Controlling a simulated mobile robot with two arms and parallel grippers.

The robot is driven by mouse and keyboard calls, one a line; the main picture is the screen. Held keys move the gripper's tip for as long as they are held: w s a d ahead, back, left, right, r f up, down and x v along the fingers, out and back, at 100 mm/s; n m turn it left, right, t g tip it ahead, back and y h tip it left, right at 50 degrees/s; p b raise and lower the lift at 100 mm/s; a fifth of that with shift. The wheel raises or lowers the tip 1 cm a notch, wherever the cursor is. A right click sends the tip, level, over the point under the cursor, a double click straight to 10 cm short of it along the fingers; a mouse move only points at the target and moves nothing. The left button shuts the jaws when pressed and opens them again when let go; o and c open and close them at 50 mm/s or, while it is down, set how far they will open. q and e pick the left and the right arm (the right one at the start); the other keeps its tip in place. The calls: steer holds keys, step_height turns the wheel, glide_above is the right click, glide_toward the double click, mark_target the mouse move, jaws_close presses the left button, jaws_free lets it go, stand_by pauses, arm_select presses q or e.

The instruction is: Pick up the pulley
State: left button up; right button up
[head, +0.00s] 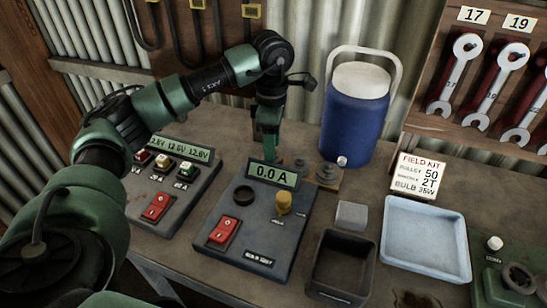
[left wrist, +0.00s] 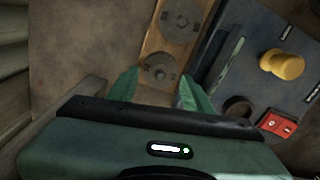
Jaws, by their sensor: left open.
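Grey round discs that look like pulleys lie in a row on a wooden board behind the ammeter box; one sits at the board's right end (head: 328,173). In the left wrist view, a near disc (left wrist: 160,72) and a farther disc (left wrist: 181,24) lie on the wooden board (left wrist: 157,42). My left gripper (head: 267,152) points down behind the ammeter box, over the left part of the row. In the left wrist view, its open fingers (left wrist: 158,90) stand either side of the near disc, with nothing gripped. Whether they touch it I cannot tell. My right gripper is out of view.
The ammeter box (head: 246,225) stands just in front of the row. A blue cooler (head: 354,118) stands behind. A field kit card (head: 420,177) reads pulley 50. An empty blue tray (head: 424,240) and dark bin (head: 340,268) stand at right. Another meter box (head: 172,190) is at left.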

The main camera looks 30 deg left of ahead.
arm_select(q)
steer(key=shift+f, duration=1.3)
jaws_close()
steer(key=shift+r, duration=0.15)
